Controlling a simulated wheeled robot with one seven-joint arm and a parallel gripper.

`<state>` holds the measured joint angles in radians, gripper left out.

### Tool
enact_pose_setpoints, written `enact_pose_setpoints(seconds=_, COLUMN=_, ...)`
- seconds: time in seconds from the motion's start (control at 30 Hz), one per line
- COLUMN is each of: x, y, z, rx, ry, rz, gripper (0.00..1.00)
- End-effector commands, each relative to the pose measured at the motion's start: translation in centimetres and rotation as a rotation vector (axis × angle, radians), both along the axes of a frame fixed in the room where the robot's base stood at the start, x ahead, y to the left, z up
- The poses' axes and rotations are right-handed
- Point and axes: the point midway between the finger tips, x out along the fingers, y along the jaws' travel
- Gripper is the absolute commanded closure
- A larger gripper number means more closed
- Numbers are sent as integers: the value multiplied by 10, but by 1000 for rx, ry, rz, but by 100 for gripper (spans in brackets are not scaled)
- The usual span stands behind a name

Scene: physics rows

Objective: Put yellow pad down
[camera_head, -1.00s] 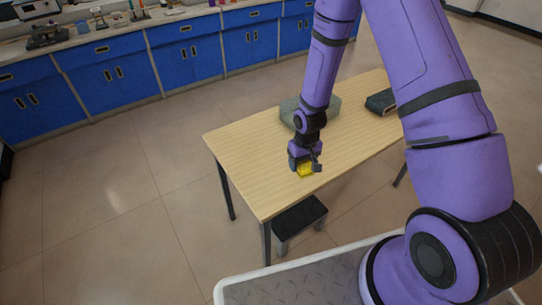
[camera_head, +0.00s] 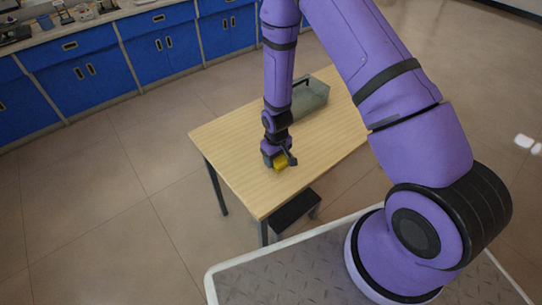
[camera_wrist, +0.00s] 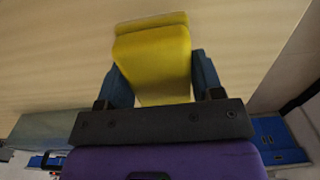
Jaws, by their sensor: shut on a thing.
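The yellow pad (camera_head: 281,163) is in my gripper (camera_head: 279,160), over the near left part of the wooden table (camera_head: 225,140). In the wrist view the yellow pad (camera_wrist: 155,60) sits between the two blue-grey fingers of my gripper (camera_wrist: 160,78), which are shut on its sides. Its far end is close to the table surface (camera_wrist: 60,50); I cannot tell whether it touches. In the head view my gripper hides part of the pad.
A black-topped stool (camera_head: 295,210) is below the table's near edge. Blue cabinets (camera_head: 165,50) line the wall. The table's left part is clear.

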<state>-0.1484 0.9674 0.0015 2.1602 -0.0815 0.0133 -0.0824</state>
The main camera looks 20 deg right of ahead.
Motion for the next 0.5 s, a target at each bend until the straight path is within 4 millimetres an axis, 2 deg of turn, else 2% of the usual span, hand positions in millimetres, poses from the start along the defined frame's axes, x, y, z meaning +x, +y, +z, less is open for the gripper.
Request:
enact_pose_setpoints(seconds=0.1, x=24, y=1, z=-3, rx=1, ry=-2, rz=0, gripper=66)
enact_pose_setpoints(seconds=0.2, x=36, y=2, z=-3, rx=0, ry=-1, rz=0, gripper=66)
enact_pose_setpoints(seconds=0.37, x=42, y=2, z=-6, rx=0, ry=1, rz=1, gripper=66)
enact_pose_setpoints(seconds=0.5, x=42, y=2, z=-18, rx=0, ry=3, rz=1, gripper=66)
